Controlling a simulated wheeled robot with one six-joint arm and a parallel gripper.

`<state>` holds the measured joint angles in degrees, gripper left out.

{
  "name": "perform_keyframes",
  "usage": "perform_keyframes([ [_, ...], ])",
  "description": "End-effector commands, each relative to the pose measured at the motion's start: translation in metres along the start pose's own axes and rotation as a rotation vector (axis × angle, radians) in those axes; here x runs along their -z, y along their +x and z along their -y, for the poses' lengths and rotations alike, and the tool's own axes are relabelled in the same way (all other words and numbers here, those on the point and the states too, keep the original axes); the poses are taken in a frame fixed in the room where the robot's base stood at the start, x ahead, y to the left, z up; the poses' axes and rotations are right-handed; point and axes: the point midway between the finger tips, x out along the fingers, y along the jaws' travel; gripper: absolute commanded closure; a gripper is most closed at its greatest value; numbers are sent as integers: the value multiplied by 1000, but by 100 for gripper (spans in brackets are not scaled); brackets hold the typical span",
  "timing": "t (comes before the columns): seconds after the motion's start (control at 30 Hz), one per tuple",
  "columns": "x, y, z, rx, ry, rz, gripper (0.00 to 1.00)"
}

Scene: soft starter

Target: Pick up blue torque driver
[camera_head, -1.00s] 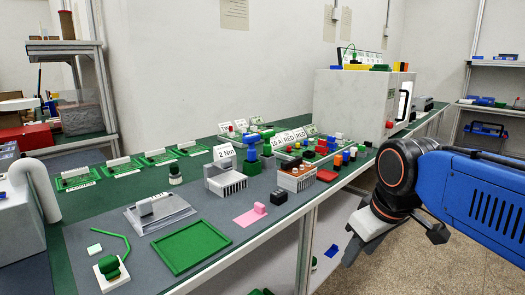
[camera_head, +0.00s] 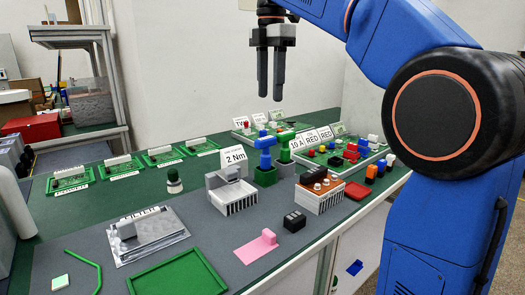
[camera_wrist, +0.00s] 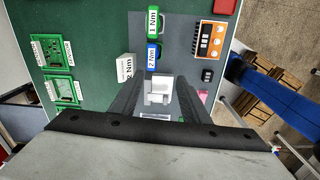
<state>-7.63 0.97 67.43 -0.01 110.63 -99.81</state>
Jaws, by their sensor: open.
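The blue torque driver (camera_head: 265,153) stands upright in a green holder (camera_head: 265,178) near the middle of the bench. In the wrist view the blue driver (camera_wrist: 152,64) is seen from above, with a "2 Nm" label over part of it. A green driver (camera_head: 284,143) stands just behind it and shows in the wrist view with a "1 Nm" label (camera_wrist: 153,20). My gripper (camera_head: 271,98) is open and empty, pointing down, above the bench and the drivers in the picture. In the wrist view its fingers (camera_wrist: 156,88) are spread apart, with the blue driver beyond them.
A grey finned block (camera_head: 236,202) and a "2 Nm" sign (camera_head: 233,156) stand left of the driver. An orange-topped module (camera_head: 319,188) stands to the right. Green circuit boards (camera_head: 118,166) line the back left. A green tray (camera_head: 178,276) lies at the front.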

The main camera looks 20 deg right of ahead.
Motion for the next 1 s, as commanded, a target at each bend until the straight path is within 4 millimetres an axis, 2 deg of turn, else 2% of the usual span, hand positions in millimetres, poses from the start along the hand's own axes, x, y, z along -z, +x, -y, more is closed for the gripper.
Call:
perform_keyframes([
  [0.13, 1, -8, -9, 14, -74, -3, 58],
  [0.27, 2, -1, -10, 19, -92, -4, 58],
  [0.8, 1, 91, -9, 18, -89, -4, 58],
  [1.0, 1, 111, -9, 18, -89, -4, 58],
])
